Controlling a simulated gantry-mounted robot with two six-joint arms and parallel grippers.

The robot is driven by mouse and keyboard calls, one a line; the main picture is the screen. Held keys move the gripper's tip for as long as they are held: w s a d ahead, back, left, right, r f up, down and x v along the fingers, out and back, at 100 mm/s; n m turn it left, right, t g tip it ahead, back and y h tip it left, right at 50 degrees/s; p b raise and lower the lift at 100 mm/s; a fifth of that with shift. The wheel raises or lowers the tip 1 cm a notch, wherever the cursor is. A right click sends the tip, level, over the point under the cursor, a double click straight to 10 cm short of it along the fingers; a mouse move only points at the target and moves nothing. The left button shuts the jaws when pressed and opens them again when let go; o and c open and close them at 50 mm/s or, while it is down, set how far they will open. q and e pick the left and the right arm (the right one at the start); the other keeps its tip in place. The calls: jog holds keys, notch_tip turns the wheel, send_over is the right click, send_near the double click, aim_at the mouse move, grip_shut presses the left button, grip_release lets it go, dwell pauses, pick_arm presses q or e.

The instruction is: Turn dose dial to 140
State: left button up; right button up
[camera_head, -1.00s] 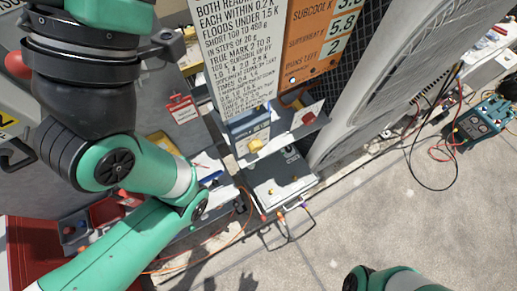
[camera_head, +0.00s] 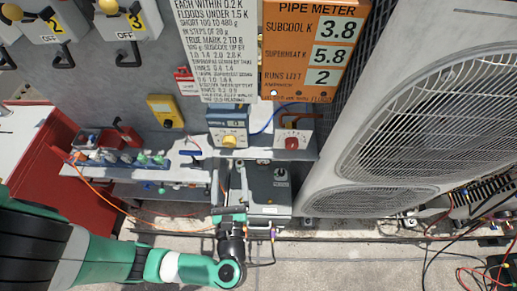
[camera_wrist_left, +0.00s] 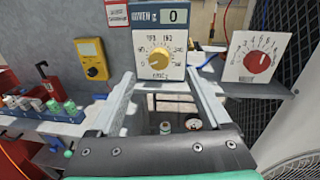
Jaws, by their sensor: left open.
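The dose dial is a round yellow knob (camera_wrist_left: 159,60) on a white face with a printed number scale, under a blue display that reads 0. It also shows as a yellow knob (camera_head: 229,140) above the shelf in the head view. Its exact pointer direction is too small to tell. My left gripper (camera_wrist_left: 162,85) is open and empty, with its two grey fingers apart, pointing toward the dial box. The knob lies beyond the fingertips, between their lines and apart from them. In the head view my left gripper (camera_head: 232,186) is below and in front of the dial box. My right gripper is not in view.
A red dial (camera_head: 292,142) on a white box stands right of the dose dial. A yellow meter (camera_head: 165,111) hangs left. A grey case (camera_head: 268,185) sits below. The orange pipe meter (camera_head: 314,47) reads 3.8, 5.8, 2.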

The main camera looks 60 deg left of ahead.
aim_at(229, 145)
pick_arm(q)
jog(key=w+a+m, duration=0.1)
jog(key=a, duration=0.2)
jog(key=w+a+f+m+t, duration=0.1)
jog(key=w+a, duration=0.1)
jog(key=a, duration=0.1)
jog(key=w+a+f, duration=0.1)
jog(key=a, duration=0.2)
jog(key=shift+w+a+m+t+h, duration=0.15)
jog(key=shift+a+m+t+h, duration=0.15)
jog(key=shift+a+m+t, duration=0.1)
jog(key=shift+d, duration=0.1)
grip_shut()
